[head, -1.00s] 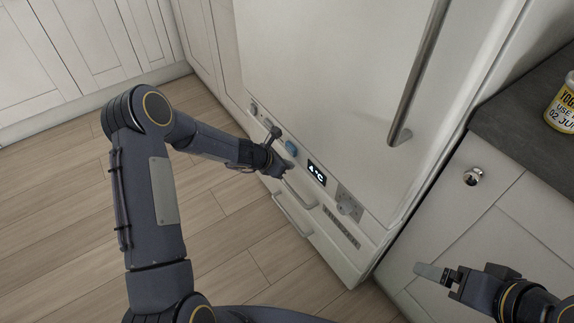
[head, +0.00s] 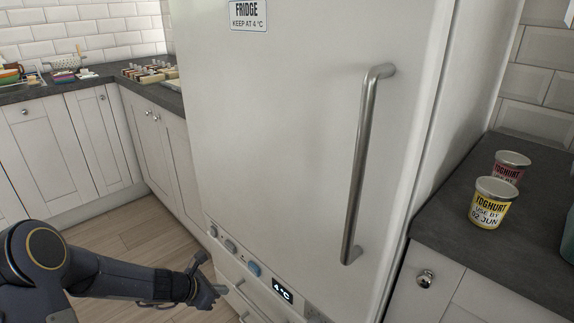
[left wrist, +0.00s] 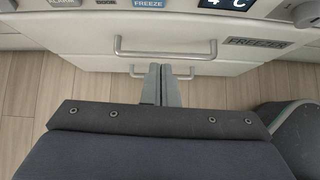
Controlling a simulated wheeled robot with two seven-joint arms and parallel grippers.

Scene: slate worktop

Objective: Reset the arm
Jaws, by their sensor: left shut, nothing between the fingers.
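My left arm (head: 120,278) reaches in from the lower left. My right gripper is out of the head view.
The white fridge (head: 290,130) is closed, with a long door handle (head: 362,165) and a 4 °C display (head: 283,290). A yellow yoghurt pot (head: 493,203) and a red one (head: 511,167) stand on the right worktop (head: 470,245). Floor (head: 130,235) shows at left.

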